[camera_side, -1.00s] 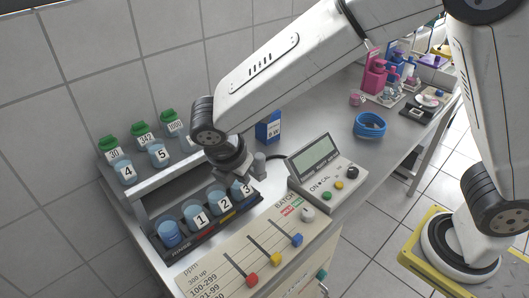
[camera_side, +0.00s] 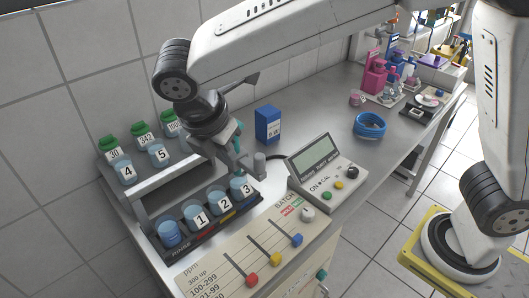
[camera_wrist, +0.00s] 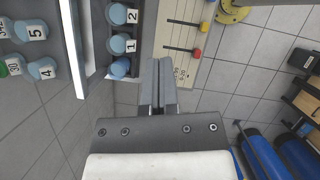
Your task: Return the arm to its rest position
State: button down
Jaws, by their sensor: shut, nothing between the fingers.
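My arm reaches in from the upper right in the side view, with its wrist above the left part of the bench. My gripper (camera_side: 241,170) is shut and empty, pointing down above and behind the cup labelled 3 (camera_side: 243,187). In the wrist view my gripper (camera_wrist: 166,65) shows its two fingers together with nothing between them. The cups labelled 1 (camera_side: 198,217) and 2 (camera_side: 221,202) stand in the front rack below, beside an unlabelled blue cup (camera_side: 169,233).
Green-capped bottles (camera_side: 140,134) and cups 4 (camera_side: 125,171) and 5 (camera_side: 158,152) stand on a raised shelf. A grey post (camera_side: 259,164) is close to my gripper. A meter (camera_side: 325,172), blue box (camera_side: 267,124) and blue coil (camera_side: 370,125) stand to the right.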

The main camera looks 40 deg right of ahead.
jog(key=s+d+f+m+y, duration=0.1)
jog(key=s+d+f+m, duration=0.1)
jog(key=d+f+m, duration=0.2)
jog(key=s+d+f+m+t+y, duration=0.1)
jog(key=s+d+f+m, duration=0.2)
jog(key=d+m, duration=0.7)
jog(key=s+d+f+m+y, duration=0.2)
jog(key=s+d+f+m, duration=0.1)
jog(key=d+f+m, duration=0.2)
jog(key=d+m, duration=0.2)
jog(key=d, duration=0.1)
jog(key=shift+s+f, duration=0.25)
jog(key=shift+f, duration=0.05)
